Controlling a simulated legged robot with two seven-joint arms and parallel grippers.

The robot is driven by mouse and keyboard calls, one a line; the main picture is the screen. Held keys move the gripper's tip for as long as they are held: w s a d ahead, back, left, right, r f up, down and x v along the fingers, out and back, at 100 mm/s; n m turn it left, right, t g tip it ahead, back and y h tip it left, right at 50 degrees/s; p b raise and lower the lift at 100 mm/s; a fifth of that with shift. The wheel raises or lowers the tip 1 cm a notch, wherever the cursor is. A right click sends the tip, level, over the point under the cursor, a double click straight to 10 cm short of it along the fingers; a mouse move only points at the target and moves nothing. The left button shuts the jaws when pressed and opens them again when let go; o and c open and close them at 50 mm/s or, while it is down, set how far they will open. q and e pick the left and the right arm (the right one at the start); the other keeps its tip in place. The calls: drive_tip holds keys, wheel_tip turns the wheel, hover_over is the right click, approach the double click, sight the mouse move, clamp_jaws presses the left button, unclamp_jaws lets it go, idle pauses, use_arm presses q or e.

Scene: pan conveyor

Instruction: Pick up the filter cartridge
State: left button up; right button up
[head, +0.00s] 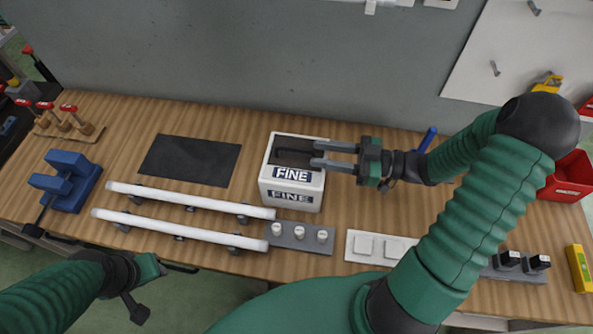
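A white box (265,180) labelled FINE on two faces, with a dark recess in its top, stands at the middle of the workbench; it appears to be the filter cartridge or to hold it. I cannot tell whether it is one piece or two. My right gripper (313,154) comes in from the right with its two fingers apart. Their tips overlap the box's top right edge in the head view; contact is unclear.
Two white tubes (185,199) lie on supports left of the box. A black mat (190,160) is behind them. A grey block with white knobs (301,238) and a white switch plate (355,257) stand in front. A blue fixture (66,182) and red bin (571,177) flank the bench.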

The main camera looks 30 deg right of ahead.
sight(279, 148)
drive_tip(key=x, duration=0.4)
drive_tip(key=r+x, duration=0.1)
drive_tip(key=x, duration=0.1)
drive_tip(key=shift+s+a, duration=0.2)
drive_tip(key=shift+s, duration=0.05)
drive_tip(key=shift+w+a+f, duration=0.1)
drive_tip(key=shift+w+a, duration=0.1)
drive_tip(key=shift+w, duration=0.05)
clamp_jaws()
idle(0.8)
